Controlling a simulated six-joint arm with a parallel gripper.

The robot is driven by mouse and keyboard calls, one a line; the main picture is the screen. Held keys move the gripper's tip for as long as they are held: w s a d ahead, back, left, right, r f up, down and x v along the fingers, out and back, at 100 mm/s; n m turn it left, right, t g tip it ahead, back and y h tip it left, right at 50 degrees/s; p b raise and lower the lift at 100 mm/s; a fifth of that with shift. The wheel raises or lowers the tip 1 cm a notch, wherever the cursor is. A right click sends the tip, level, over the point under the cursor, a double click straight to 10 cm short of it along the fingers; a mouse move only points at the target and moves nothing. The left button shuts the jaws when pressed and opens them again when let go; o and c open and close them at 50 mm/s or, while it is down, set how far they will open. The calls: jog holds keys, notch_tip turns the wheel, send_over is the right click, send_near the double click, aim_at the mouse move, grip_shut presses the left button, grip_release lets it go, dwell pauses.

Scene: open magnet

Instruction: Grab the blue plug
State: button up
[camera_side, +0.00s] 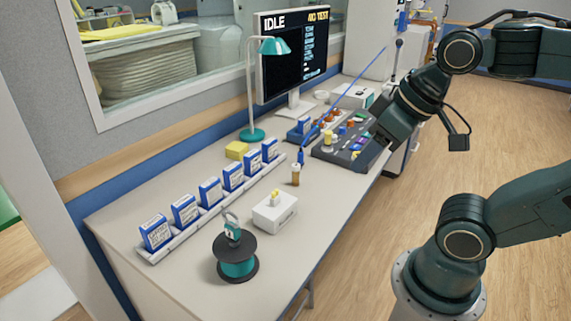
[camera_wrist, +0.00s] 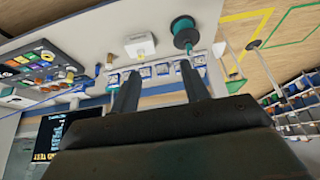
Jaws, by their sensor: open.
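The blue plug (camera_side: 301,156) appears as a small dark-blue piece at the lower end of a thin blue cable (camera_side: 345,96), close behind a small brown bottle (camera_side: 296,175). In the wrist view a small blue spot that may be the plug (camera_wrist: 98,69) lies left of my fingers. My gripper (camera_wrist: 160,85) is open, with two dark fingers apart and nothing seen between them. In the side view my wrist hangs over the right end of the bench, right of the plug and apart from it; my fingertips are hard to make out there.
A dark control panel (camera_side: 338,152) with coloured parts lies between the plug and my wrist. A white box (camera_side: 275,212), a teal spool (camera_side: 236,270) and a rack of blue-and-white boxes (camera_side: 211,192) stand toward the front. A teal lamp (camera_side: 251,134) and monitor (camera_side: 288,60) stand behind.

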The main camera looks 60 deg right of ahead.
jog(key=w+d+r, duration=0.1)
jog(key=w+d, duration=0.2)
jog(key=w, duration=0.3)
jog(key=w+d+r, duration=0.1)
jog(key=w+d, duration=0.2)
jog(key=w, duration=0.4)
jog(key=m+g+h, duration=0.1)
jog(key=m, duration=0.2)
send_over(302, 152)
jog(key=s+a, duration=0.2)
jog(key=s, duration=0.3)
notch_tip(302, 152, down, 21)
jog(key=shift+d+x, duration=0.15)
jog(key=shift+x, duration=2.1)
jog(key=shift+d+x, duration=0.1)
jog(key=shift+x, duration=2.1)
